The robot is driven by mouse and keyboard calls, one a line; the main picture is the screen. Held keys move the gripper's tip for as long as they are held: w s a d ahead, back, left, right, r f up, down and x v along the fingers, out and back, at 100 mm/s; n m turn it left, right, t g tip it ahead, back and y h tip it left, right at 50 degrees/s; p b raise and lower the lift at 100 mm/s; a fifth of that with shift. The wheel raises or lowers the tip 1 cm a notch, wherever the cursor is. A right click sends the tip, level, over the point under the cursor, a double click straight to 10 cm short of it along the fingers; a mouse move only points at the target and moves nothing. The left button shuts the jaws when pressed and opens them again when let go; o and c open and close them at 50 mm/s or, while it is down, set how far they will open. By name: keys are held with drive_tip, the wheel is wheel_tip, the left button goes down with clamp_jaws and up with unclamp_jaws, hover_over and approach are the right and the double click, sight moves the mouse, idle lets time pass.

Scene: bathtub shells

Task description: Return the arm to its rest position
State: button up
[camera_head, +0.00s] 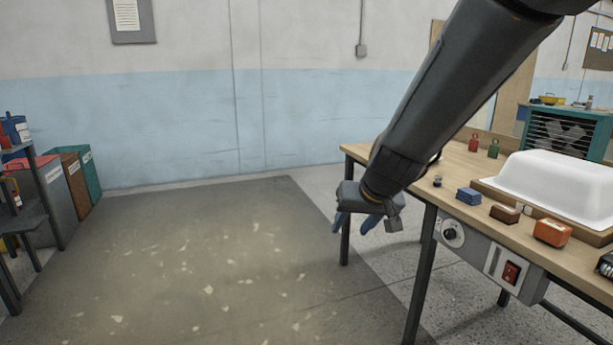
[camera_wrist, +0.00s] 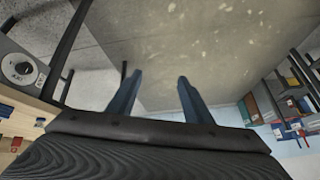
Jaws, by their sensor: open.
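My gripper (camera_head: 357,222) hangs at the lower end of my dark arm, just left of the workbench's front left corner in the head view. It points down over the floor and touches nothing. In the wrist view my gripper (camera_wrist: 158,88) shows two blue-grey fingers spread apart with only floor between them. The workbench (camera_head: 454,182) has a wooden top and dark legs. A white tub shell (camera_head: 560,182) sits on it at the right. Part of the bench's left edge is hidden behind my arm.
A blue block (camera_head: 468,196), a brown block (camera_head: 504,213) and an orange block (camera_head: 552,232) stand along the bench's front. A control box (camera_head: 490,262) hangs below its edge. Bins (camera_head: 75,182) and a shelf stand at the far left. The middle floor (camera_head: 190,270) is clear.

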drive_tip(key=s+d+f+g+h, duration=0.1)
drive_tip(key=s+d+f+g, duration=0.15)
drive_tip(key=s, duration=1.05)
drive_tip(key=s+d+f+g, duration=0.15)
drive_tip(key=s+g, duration=0.25)
drive_tip(key=s, duration=0.9)
drive_tip(key=s+d+r+h+p, duration=0.1)
drive_tip(key=s+d+r+p, duration=0.1)
drive_tip(key=d+r+p, duration=0.2)
wheel_tip(320, 180, up, 3)
drive_tip(key=p, duration=0.8)
drive_tip(key=shift+d, duration=0.3)
